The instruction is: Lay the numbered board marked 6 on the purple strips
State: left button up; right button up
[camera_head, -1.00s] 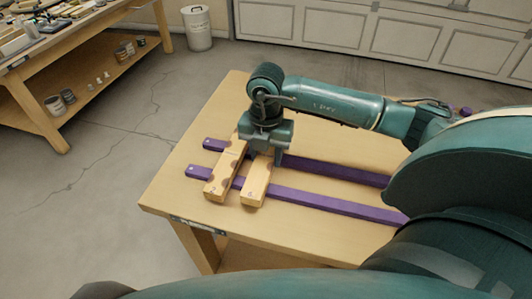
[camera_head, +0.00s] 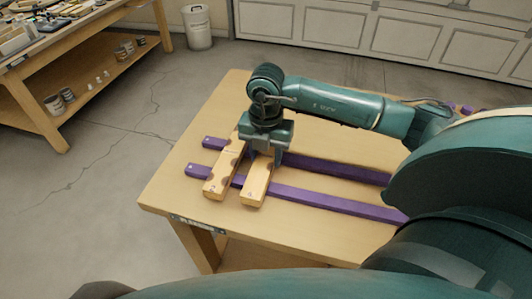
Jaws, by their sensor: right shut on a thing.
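Two purple strips lie roughly parallel on the table, a far strip (camera_head: 335,171) and a near strip (camera_head: 330,203). Two light wooden boards lie across them at their left end: a left board (camera_head: 217,182) and a right board (camera_head: 256,186), side by side with a gap. The marks on them are too small to read. My right gripper (camera_head: 264,160) points down over the far part of the right board and is shut on it. The gripper hides that board's far end. My left gripper is not in view.
The wooden table (camera_head: 170,185) is bare to the left of the boards and in front of the strips. A workbench (camera_head: 95,75) with cans and tools stands at the back left, beside a white bin (camera_head: 197,28). My right arm covers the table's right side.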

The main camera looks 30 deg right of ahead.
jog(key=shift+f, duration=0.15)
jog(key=shift+f+b, duration=0.35)
jog(key=shift+b, duration=0.05)
jog(key=shift+f, duration=0.2)
dwell(1.1)
jog(key=o, duration=1.2)
jog(key=shift+c, duration=0.2)
jog(key=shift+r+p, duration=2.85)
jog(key=shift+r, duration=1.2)
jog(key=shift+f, duration=0.1)
